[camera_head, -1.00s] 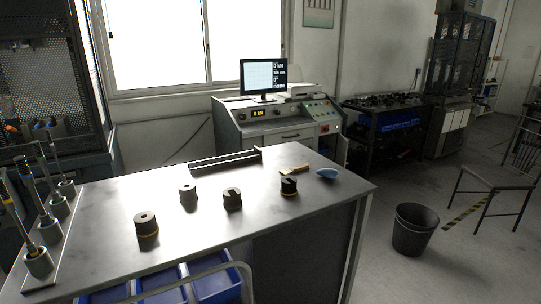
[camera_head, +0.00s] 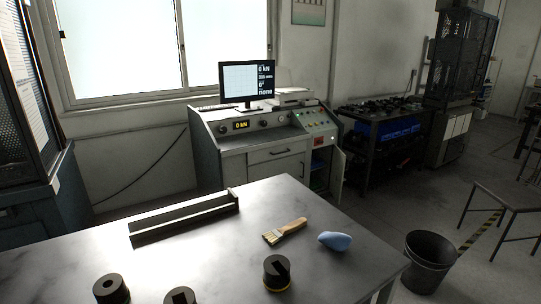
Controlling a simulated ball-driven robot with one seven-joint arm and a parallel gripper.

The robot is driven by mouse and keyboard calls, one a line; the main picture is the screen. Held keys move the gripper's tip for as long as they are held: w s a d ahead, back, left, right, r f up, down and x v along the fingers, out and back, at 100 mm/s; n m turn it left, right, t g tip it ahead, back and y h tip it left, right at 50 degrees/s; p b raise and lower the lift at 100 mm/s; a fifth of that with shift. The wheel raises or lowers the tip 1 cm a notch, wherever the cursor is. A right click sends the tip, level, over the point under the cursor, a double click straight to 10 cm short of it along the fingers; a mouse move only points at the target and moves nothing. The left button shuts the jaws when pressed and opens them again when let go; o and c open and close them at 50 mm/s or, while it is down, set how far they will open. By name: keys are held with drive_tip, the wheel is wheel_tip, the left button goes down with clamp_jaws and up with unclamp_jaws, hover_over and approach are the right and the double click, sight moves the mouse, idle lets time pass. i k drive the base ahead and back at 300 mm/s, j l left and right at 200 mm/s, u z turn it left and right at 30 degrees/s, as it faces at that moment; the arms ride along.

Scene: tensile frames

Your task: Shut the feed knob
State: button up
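The control console (camera_head: 262,140) stands beyond the table against the wall under the window. Its sloped front panel has a lit yellow display (camera_head: 241,125) and dark round knobs, one of them (camera_head: 264,124) right of the display and another (camera_head: 294,119) farther right. I cannot tell which is the feed knob or how it is set; labels are too small to read. A monitor (camera_head: 246,82) on top shows a grid and white text, with 0 kN at the top. My gripper is not in view.
A metal table (camera_head: 216,250) fills the foreground, with a dark rail (camera_head: 185,217), a brush (camera_head: 285,231), a blue object (camera_head: 334,241) and several dark cylinders. A black bin (camera_head: 429,261) and a stool (camera_head: 503,198) stand at right. Floor between bin and back bench shows clear.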

sight(222, 130)
drive_tip(key=i+l+z, duration=0.1)
drive_tip(key=i+z, duration=0.5)
drive_tip(key=z, duration=0.2)
drive_tip(key=i+j+z, duration=0.1)
drive_tip(key=i+z, duration=0.7)
drive_tip(key=i, duration=0.6)
drive_tip(key=i+j+u, duration=0.15)
drive_tip(key=i+u, duration=1)
drive_tip(key=i+l+u, duration=0.2)
drive_tip(key=u, duration=0.2)
drive_tip(key=i+j+u, duration=0.25)
drive_tip(key=i+u, duration=0.15)
drive_tip(key=i, duration=0.25)
drive_tip(key=i+u, duration=0.4)
drive_tip(key=i, duration=0.25)
drive_tip(key=i+l+u, duration=0.2)
drive_tip(key=i+u, duration=0.25)
drive_tip(key=i, duration=0.2)
